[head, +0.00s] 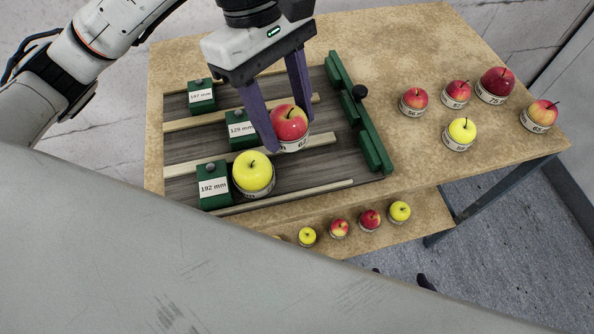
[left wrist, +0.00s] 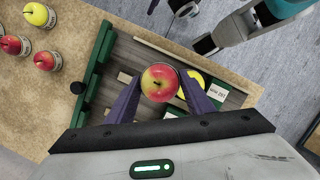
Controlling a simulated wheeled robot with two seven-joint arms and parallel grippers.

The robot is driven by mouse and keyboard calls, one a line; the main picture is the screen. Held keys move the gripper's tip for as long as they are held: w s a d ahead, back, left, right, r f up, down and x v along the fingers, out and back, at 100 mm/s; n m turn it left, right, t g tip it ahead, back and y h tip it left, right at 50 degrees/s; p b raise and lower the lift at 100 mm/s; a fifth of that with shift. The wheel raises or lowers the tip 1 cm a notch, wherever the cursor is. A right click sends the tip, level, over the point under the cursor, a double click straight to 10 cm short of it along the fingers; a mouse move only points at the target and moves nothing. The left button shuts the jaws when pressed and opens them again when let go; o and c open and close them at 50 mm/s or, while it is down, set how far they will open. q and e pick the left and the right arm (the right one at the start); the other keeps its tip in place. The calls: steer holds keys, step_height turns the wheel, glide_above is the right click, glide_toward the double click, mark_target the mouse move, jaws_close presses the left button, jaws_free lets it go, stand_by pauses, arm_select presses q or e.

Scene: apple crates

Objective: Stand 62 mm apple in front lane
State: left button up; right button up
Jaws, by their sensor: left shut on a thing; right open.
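My left gripper (head: 277,122) is shut on a red-and-yellow apple (head: 289,121) with a white label ring under it, its number partly hidden by a finger. The apple also shows between the fingers in the left wrist view (left wrist: 160,82). It is over the dark slatted rack (head: 185,152), by the pale rail behind the front lane; its clearance cannot be told. A yellow apple (head: 253,172) stands in the front lane, against the green 192 mm block (head: 213,187).
Green blocks marked 129 mm (head: 241,131) and 197 mm (head: 201,96) stand in lanes behind. A green bar with a black knob (head: 359,92) closes the rack's right side. Several ringed apples stand right; more sit on a lower shelf (head: 432,222). The front lane is clear right of the yellow apple.

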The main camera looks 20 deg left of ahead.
arm_select(q)
steer(key=d+n, duration=0.1)
steer(key=n, duration=0.2)
steer(key=shift+d+r+t, duration=0.15)
steer(key=shift+d+t, duration=0.05)
steer(key=shift+t, duration=0.2)
step_height(320, 180, down, 10)
steer(key=shift+r+b, duration=0.1)
steer(key=shift+b, duration=0.3)
steer(key=o, duration=0.8)
steer(key=shift+s, duration=0.1)
steer(key=v, duration=1.2)
